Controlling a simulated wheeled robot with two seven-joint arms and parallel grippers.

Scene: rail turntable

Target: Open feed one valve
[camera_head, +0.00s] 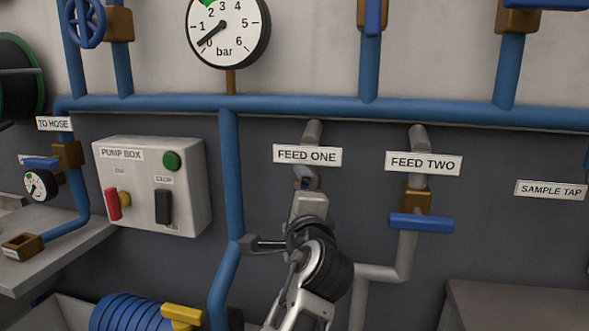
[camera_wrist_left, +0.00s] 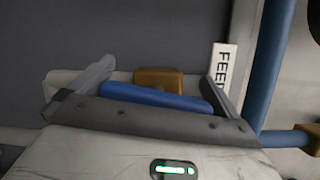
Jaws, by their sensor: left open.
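The feed one valve sits below the FEED ONE sign (camera_head: 307,155); in the head view my left gripper (camera_head: 305,188) hides most of it. In the left wrist view its blue handle (camera_wrist_left: 155,97) lies between my two open fingers, with the brass valve body (camera_wrist_left: 158,78) just behind. The handle stretches from near one finger to near the other and looks roughly in line with the pale pipe. I cannot tell whether a finger touches it. My left gripper also shows in the wrist view (camera_wrist_left: 160,85), open. My right gripper is not in view.
The feed two valve's blue handle (camera_head: 421,222) lies crosswise on its pipe to the right. A pump box (camera_head: 190,210) and a blue vertical pipe (camera_head: 232,175) are to the left. A pressure gauge (camera_head: 228,28) is above. A grey box (camera_head: 520,300) stands lower right.

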